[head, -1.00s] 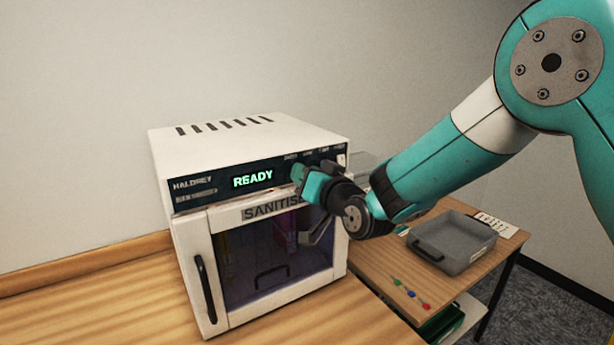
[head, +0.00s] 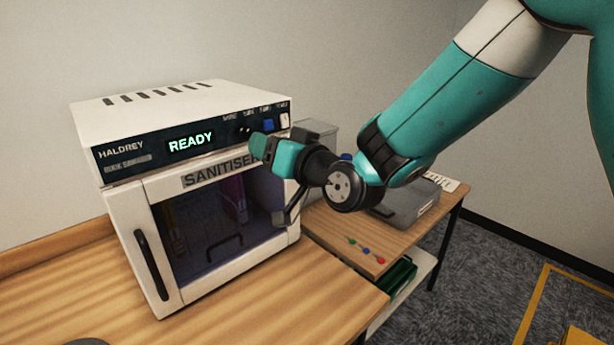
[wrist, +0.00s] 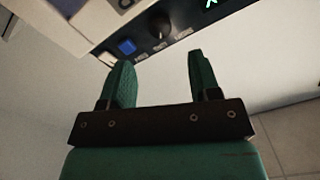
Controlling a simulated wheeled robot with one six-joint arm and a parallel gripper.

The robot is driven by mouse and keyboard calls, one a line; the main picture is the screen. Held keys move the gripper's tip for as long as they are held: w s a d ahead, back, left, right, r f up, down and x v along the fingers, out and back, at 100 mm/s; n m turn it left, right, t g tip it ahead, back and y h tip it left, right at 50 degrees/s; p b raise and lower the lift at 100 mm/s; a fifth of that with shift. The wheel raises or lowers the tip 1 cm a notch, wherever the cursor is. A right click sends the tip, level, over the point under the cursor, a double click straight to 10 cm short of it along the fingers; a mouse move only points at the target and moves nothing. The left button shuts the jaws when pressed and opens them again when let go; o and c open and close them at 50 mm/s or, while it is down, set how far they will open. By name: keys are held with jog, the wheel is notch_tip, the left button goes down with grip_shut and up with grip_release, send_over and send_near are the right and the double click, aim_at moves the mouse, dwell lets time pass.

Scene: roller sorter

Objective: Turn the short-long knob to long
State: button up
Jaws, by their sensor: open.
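The white sanitiser (head: 190,97) stands on the wooden counter, its door closed and its display reading READY. A dark round knob (wrist: 160,24) is on its front panel (wrist: 178,32), beside a blue button (wrist: 127,46); the knob is small in the head view (head: 243,129). Labels are near it, but I cannot read its setting. My gripper (wrist: 158,62) is open and empty, its two green fingers pointing towards the panel with the knob roughly between their lines and apart from them. In the head view my gripper (head: 262,145) is just below the panel's right part.
A white switch (wrist: 106,60) is past the blue button. A side table to the right holds a grey tray (head: 400,215) and several small coloured pieces (head: 366,250); a green bin (head: 398,278) is below.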

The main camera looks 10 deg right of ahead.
jog(key=b+v, duration=0.4)
jog(key=v, duration=0.5)
jog(key=shift+s+d, duration=0.25)
jog(key=shift+s, duration=0.05)
jog(key=s+d+f+n+g+h, duration=0.1)
jog(key=s+d+f+g+h, duration=0.1)
jog(key=s+g, duration=0.3)
jog(key=s+d+f+n+g+h, duration=0.2)
jog(key=s+d+f+g, duration=0.1)
jog(key=s, duration=0.6)
jog(key=s+d+f+n+g+h, duration=0.1)
jog(key=s+d+f+g+h, duration=0.1)
jog(key=s+g, duration=0.5)
jog(key=shift+s+d+f, duration=0.2)
jog(key=shift+s+f, duration=0.25)
jog(key=shift+f, duration=0.45)
